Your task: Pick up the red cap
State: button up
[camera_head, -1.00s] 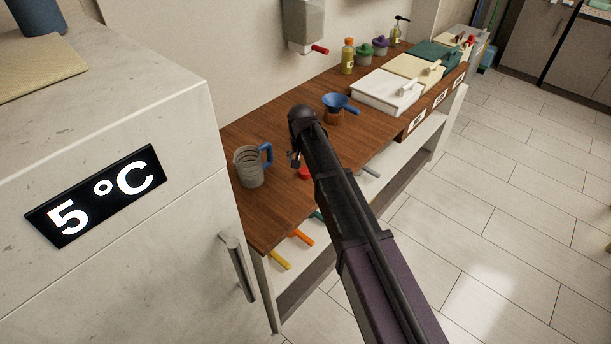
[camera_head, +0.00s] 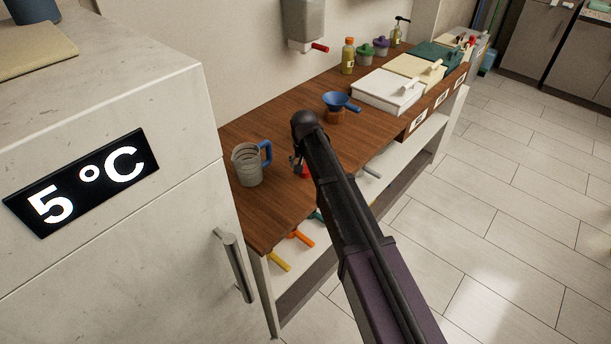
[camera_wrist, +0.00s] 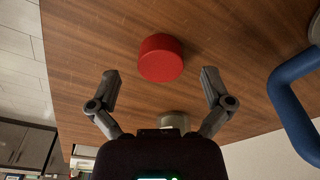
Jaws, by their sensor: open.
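The red cap (camera_wrist: 160,58) is a short round disc on the wooden counter. In the wrist view it lies just beyond and between the fingertips of my gripper (camera_wrist: 158,82), which is open and empty. In the head view the red cap (camera_head: 305,172) shows only in part beside my arm. My gripper (camera_head: 296,162) is above it there, mostly hidden behind my own arm.
A measuring jug (camera_head: 249,165) with a blue handle stands left of the cap. A blue funnel (camera_head: 337,101) and a white lidded container (camera_head: 388,92) stand farther back on the wooden counter (camera_head: 277,210). A fridge (camera_head: 110,250) is at the left.

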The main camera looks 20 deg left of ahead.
jog(key=shift+w+f+b, duration=0.1)
jog(key=shift+f+b, duration=0.45)
jog(key=shift+f, duration=0.3)
jog(key=c, duration=0.9)
